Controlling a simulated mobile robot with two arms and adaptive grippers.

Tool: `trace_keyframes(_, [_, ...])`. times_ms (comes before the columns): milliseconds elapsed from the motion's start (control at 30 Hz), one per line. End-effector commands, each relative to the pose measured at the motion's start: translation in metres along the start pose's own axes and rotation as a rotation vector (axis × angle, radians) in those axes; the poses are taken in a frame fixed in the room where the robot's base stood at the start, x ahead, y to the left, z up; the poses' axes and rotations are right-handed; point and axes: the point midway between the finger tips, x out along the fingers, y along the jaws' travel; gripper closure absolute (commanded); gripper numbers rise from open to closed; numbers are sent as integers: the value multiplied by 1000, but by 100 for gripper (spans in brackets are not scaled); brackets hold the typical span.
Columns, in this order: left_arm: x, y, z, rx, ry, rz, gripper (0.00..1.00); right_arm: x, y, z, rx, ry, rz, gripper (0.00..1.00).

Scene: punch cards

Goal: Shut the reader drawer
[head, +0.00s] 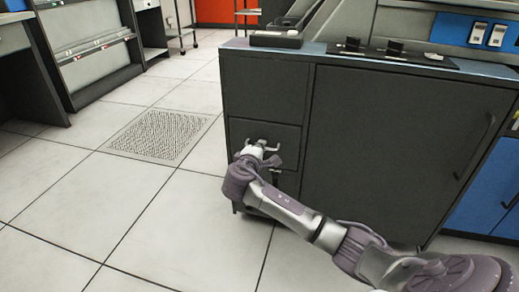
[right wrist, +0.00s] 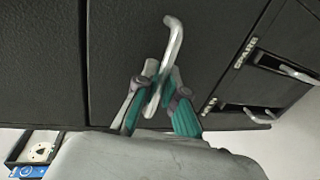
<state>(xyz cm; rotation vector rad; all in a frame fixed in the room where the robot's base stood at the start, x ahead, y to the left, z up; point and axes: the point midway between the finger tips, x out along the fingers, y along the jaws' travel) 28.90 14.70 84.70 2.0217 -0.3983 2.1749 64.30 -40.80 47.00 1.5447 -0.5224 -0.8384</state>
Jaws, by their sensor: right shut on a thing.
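A dark drawer front (head: 240,131) sits in the left column of the black cabinet. I take it for the reader drawer, though I can read no label on it. It looks about flush with the cabinet face. My right gripper (head: 264,149) is at this front. In the right wrist view, its teal-padded fingers (right wrist: 155,108) are shut around the lower part of a pale metal bar handle (right wrist: 174,40), which stands out from the dark panel (right wrist: 125,40). The fingers hide part of the handle. My left gripper is not in view.
The cabinet's large door (head: 395,140) is to the right, with a vertical handle (head: 475,146). The cabinet top (head: 340,52) carries small devices. Open floor (head: 75,190) lies to the left. The right wrist view shows drawers with labels reading SPARE (right wrist: 245,52).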

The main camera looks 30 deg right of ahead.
Motion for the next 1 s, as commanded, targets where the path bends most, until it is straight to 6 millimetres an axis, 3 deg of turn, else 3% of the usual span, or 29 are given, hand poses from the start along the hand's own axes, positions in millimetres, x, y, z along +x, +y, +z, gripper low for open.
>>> trace_keyframes(100, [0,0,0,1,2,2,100,2,4,0,2,1,6,100])
trace_keyframes(133, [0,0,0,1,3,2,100,2,4,1,2,1,7,86])
trace_keyframes(267, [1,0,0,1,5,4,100,2,3,1,2,1,6,65])
trace_keyframes(667, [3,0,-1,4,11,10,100,-3,3,0,2,3,5,65])
trace_keyframes(767, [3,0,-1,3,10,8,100,-16,2,-1,2,4,4,65])
trace_keyframes(1000, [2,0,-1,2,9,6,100,-66,1,-1,4,6,2,65])
